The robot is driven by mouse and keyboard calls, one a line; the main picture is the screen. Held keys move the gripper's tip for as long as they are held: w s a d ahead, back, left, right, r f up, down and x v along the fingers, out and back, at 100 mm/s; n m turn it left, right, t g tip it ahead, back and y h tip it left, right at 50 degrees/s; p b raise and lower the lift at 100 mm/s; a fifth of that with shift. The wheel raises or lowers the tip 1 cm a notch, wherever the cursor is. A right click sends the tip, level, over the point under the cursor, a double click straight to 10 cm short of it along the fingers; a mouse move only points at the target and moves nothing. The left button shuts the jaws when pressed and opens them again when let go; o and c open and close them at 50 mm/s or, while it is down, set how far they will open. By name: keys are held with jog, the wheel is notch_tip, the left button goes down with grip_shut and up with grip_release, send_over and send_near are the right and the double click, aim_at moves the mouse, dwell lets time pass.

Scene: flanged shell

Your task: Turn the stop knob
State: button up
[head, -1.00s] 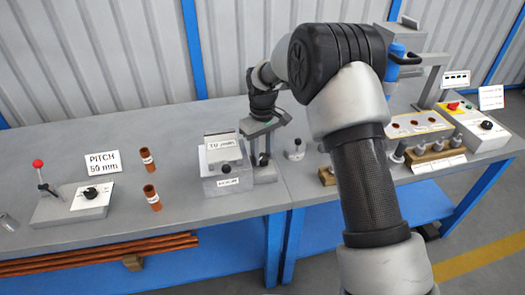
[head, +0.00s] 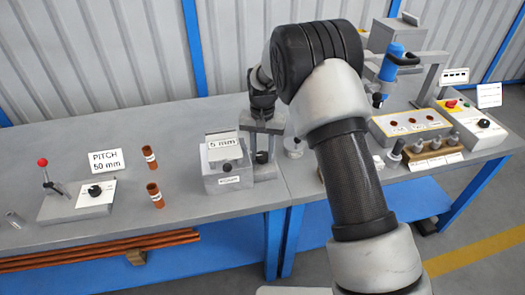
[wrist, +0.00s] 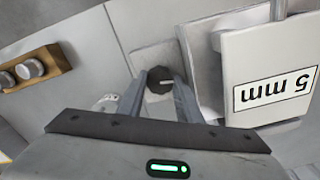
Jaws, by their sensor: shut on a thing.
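The stop knob (wrist: 158,80) is a small dark knob with a pale mark, on a light plate in the wrist view. My gripper (wrist: 158,92) is shut on it, one finger on each side. In the head view my gripper (head: 263,150) points down at the bench just right of a grey box (head: 222,181). The box carries a sign (head: 224,144) reading "5 mm"; the sign (wrist: 277,92) shows upside down in the wrist view. Another black knob (head: 227,167) sits on the box's front.
A wooden block with metal pegs (head: 432,158) and a control box with a red button (head: 451,104) stand at right. Two brown tubes (head: 154,195), a red-topped lever (head: 43,163) and a "PITCH 50 mm" sign (head: 106,162) are at left. My forearm covers part of the bench.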

aim_at(262, 155)
jog(key=shift+m, duration=0.5)
jog(key=o, duration=1)
jog(key=shift+o, duration=0.2)
jog(key=shift+r, duration=0.1)
notch_tip(262, 155, up, 17)
jog(key=p, duration=0.2)
jog(key=shift+r, duration=0.15)
